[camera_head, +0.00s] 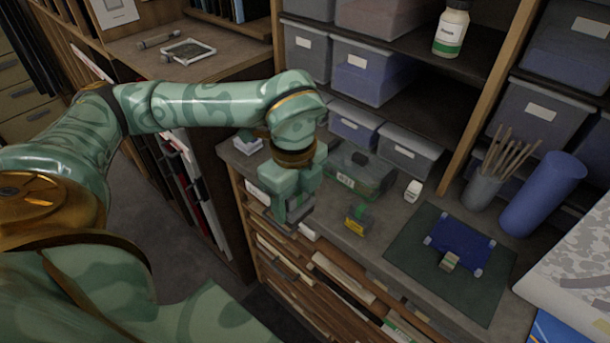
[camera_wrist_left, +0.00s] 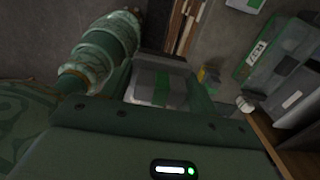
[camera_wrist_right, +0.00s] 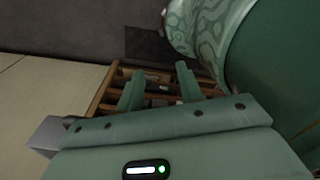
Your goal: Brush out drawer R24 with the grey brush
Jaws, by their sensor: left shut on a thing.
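My left gripper (camera_head: 292,212) is over the front edge of the bench, above the drawers. It is shut on a grey block-like thing (camera_head: 299,211). In the left wrist view this grey thing (camera_wrist_left: 150,86) shows a green stripe down its middle; I cannot tell for sure that it is the grey brush. My right gripper (camera_wrist_right: 160,88) shows only in its own wrist view, fingers apart. Beyond its fingers is a wooden drawer (camera_wrist_right: 106,93) with compartments and small dark and pale contents. I cannot read any drawer label, so R24 is not identified.
A cup of sticks (camera_head: 482,188) and a blue roll (camera_head: 540,195) stand right. Shelves with bins rise behind.

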